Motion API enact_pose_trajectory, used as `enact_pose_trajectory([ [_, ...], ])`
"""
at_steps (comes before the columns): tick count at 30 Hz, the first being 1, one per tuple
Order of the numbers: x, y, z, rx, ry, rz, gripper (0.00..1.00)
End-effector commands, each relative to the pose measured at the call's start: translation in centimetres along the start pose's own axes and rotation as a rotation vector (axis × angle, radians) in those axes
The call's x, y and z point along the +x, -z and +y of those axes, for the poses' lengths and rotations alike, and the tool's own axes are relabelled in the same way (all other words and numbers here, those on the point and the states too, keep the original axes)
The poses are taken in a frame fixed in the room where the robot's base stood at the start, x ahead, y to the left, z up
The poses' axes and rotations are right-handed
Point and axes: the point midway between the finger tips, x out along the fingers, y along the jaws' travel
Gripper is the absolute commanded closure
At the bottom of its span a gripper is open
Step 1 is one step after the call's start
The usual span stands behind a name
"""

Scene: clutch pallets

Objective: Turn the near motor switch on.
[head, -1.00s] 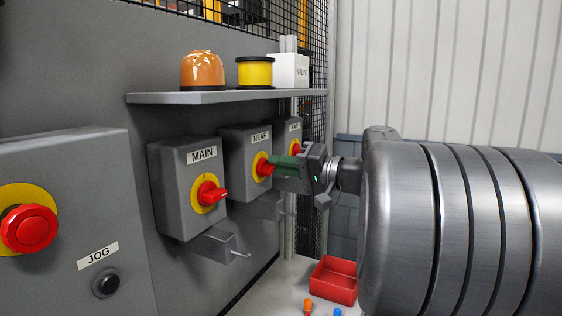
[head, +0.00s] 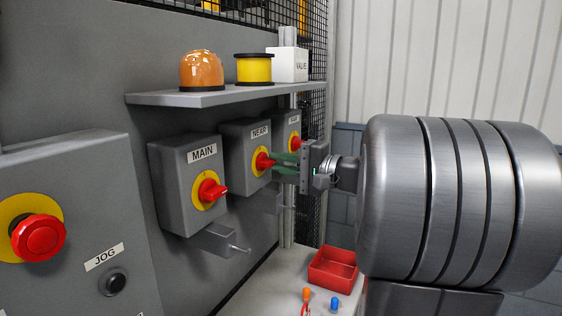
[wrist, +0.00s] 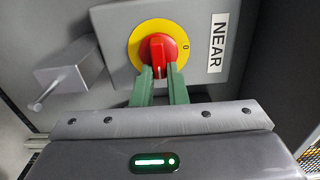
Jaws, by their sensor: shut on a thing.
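The near motor switch is a grey box labelled NEAR with a yellow disc (wrist: 137,45) and a red handle (wrist: 158,52). In the head view its box (head: 242,155) stands between the MAIN and another switch. My gripper (wrist: 160,82) has its two green fingers on either side of the handle's lower end in the wrist view, shut on it. The handle lies along the picture's vertical there, with a 0 mark on the disc to its right. In the head view my gripper (head: 276,166) reaches the handle from the right and partly hides it.
The MAIN switch (head: 175,190) is close on the left, with a grey bracket (head: 219,239) below it. A shelf (head: 215,96) above carries an orange lamp, a yellow drum and a VALVE box. A red tray (head: 334,270) stands below. A third switch (head: 286,130) is just beyond.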

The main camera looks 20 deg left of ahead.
Motion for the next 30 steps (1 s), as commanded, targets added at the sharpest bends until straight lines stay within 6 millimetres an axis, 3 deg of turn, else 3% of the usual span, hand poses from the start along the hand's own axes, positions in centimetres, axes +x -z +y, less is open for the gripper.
enact_pose_trajectory([
  [9,0.0,0.0,0.1,0.003,0.0,0.001,1.0],
  [10,0.0,0.0,0.1,0.003,0.0,0.001,0.83],
  [13,0.0,0.0,0.1,0.003,0.0,0.001,0.65],
  [23,-0.2,0.0,0.1,0.001,0.0,0.001,0.65],
  [30,-3.1,0.1,0.2,0.0,0.0,0.005,0.65],
])
